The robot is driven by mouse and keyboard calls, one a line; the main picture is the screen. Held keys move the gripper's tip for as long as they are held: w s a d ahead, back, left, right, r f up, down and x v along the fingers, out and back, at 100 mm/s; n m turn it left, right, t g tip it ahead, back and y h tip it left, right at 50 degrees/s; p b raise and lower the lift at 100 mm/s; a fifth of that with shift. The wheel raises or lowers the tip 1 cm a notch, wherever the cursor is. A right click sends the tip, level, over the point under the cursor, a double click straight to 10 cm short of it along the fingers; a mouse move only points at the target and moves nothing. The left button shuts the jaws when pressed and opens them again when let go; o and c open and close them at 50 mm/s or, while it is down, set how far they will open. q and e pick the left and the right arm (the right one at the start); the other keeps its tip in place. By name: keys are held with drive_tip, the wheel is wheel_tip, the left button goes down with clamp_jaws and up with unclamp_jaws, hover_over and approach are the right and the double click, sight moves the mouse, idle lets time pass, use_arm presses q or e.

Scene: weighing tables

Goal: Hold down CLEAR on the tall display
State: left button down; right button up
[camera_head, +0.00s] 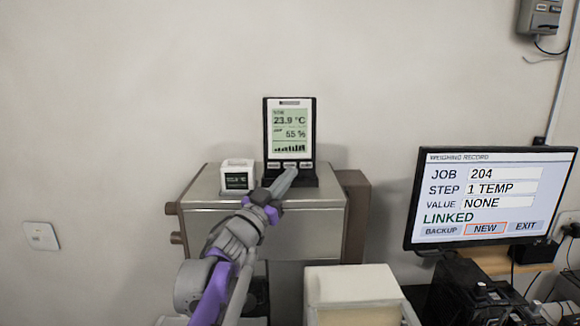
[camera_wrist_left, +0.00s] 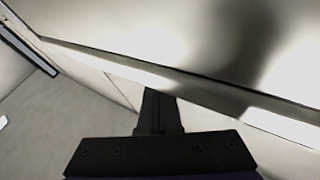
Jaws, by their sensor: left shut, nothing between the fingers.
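The tall display (camera_head: 291,120) stands upright on a steel-topped cabinet. Its screen reads 23.9 °C and 55 %, with a row of bars below. Several small buttons (camera_head: 274,165) run along its lower edge; their labels are too small to read. My left gripper (camera_head: 288,175) is shut and empty, its tip just below the middle and right buttons. I cannot tell whether the tip touches the display. In the left wrist view the closed dark fingers (camera_wrist_left: 158,108) point toward a blurred metal surface. My right gripper is not in view.
A small white cube display (camera_head: 238,174) stands left of the tall display on the steel cabinet (camera_head: 310,222). A monitor (camera_head: 490,198) showing a weighing record is at the right. A cream block (camera_head: 352,285) stands in front of the cabinet.

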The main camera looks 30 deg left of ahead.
use_arm(q)
drive_tip(key=s+d, duration=0.1)
drive_tip(key=s, duration=0.2)
drive_tip(key=shift+d+r, duration=0.4)
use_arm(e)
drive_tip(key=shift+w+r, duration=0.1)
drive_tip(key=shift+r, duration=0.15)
